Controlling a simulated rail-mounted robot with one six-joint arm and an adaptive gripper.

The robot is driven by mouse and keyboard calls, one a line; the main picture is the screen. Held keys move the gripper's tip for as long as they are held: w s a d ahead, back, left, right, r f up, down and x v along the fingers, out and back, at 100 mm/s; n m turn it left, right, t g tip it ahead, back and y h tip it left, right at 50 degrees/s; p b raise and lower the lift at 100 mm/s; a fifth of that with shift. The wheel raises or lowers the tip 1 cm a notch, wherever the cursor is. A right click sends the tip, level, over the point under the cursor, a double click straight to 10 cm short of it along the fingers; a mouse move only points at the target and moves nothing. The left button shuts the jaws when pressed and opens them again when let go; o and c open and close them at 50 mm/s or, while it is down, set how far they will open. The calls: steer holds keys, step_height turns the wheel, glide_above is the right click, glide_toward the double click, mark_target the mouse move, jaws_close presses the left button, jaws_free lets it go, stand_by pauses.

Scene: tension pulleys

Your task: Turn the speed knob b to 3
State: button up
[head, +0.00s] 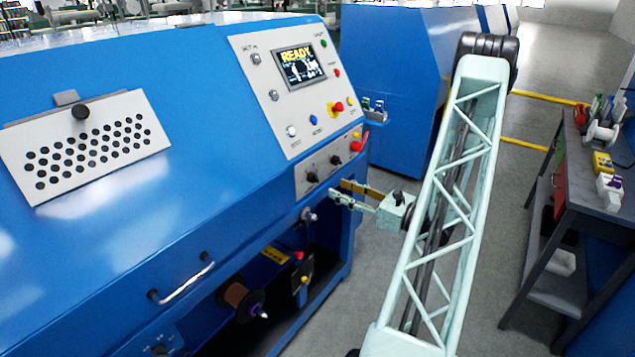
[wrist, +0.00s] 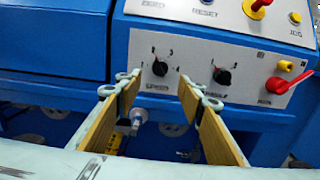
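Two black knobs sit on a pale panel of the blue machine. In the wrist view the left knob (wrist: 160,68) has a label below it that appears to read "SPEED"; the right knob (wrist: 222,76) has a label I cannot read. Which one is knob b is not clear, and the dial numbers are too small to read. In the head view the knobs show as a left knob (head: 312,177) and a right knob (head: 336,160). My gripper (head: 338,190) is open and empty, in front of and below the panel. In the wrist view its fingers (wrist: 159,84) frame the left knob, apart from it.
A red lever (wrist: 290,85) projects right of the knobs. The control panel (head: 283,84) with a READY screen and buttons is above. A spool (head: 242,300) and metal fittings are below. A workbench (head: 588,165) with tools stands at right.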

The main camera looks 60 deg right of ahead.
mark_target(317, 180)
steer(key=shift+w+d+b, duration=0.1)
steer(key=shift+w+b, duration=0.5)
steer(key=shift+w, duration=4.65)
steer(key=shift+c, duration=0.8)
steer(key=c, duration=0.7)
